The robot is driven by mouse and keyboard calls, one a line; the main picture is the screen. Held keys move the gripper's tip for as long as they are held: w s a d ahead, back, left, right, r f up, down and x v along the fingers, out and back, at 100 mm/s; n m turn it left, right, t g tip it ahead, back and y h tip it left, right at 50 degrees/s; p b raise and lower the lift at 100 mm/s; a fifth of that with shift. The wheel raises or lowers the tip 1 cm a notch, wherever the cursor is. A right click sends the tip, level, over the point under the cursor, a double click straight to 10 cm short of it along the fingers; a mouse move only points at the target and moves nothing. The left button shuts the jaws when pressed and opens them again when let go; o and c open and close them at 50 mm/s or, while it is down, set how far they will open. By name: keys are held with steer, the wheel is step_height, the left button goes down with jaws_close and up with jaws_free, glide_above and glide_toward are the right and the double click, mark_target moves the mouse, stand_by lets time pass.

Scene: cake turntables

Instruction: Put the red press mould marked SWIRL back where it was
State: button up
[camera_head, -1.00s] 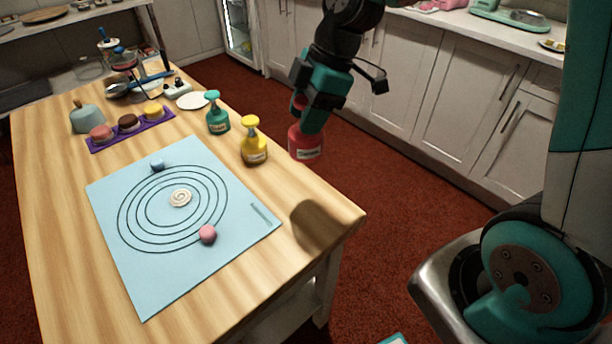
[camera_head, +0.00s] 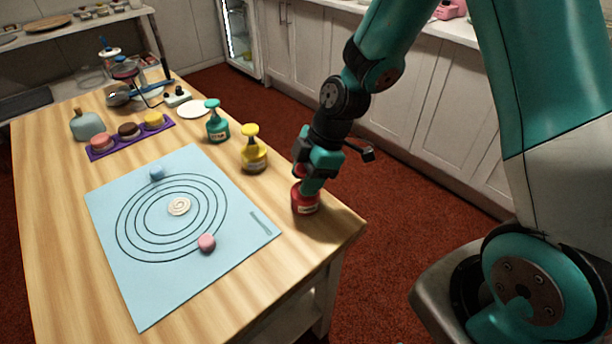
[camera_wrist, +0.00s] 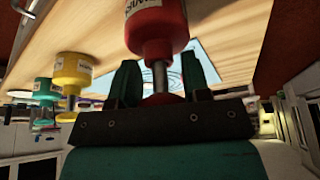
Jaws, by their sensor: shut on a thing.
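The red press mould (camera_head: 305,202) is at the right end of the wooden table, in line with the yellow and teal moulds. My gripper (camera_head: 306,174) is shut on it from above. In the wrist view the red mould (camera_wrist: 155,25) stands between the fingers of my gripper (camera_wrist: 158,88), its metal stem and red knob at the jaws. Its label is only partly readable. The mould looks upright, with its base at or very near the tabletop; I cannot tell whether it touches.
The yellow mould (camera_head: 254,150) and the teal mould (camera_head: 217,122) stand to its left. A blue mat (camera_head: 150,290) with printed rings bears a white swirl piece (camera_head: 179,206), a pink piece (camera_head: 207,243) and a blue piece (camera_head: 157,174). A purple tray (camera_head: 98,155) lies farther back. The table's right edge is close.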

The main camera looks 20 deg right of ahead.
steer(key=shift+f, duration=0.1)
steer(key=o, duration=1.1)
steer(key=shift+d+r, duration=0.2)
steer(key=shift+r, duration=0.35)
steer(key=a+v, duration=0.1)
steer(key=v, duration=1)
steer(key=s+a+r+m, duration=0.3)
steer(key=s+a+m, duration=0.1)
steer(key=s, duration=0.5)
steer(key=s+a+r+m, duration=0.4)
steer(key=s+m, duration=0.2)
steer(key=s, duration=0.3)
steer(key=shift+a+r, duration=0.2)
steer(key=shift+r, duration=0.15)
steer(key=shift+s, duration=0.1)
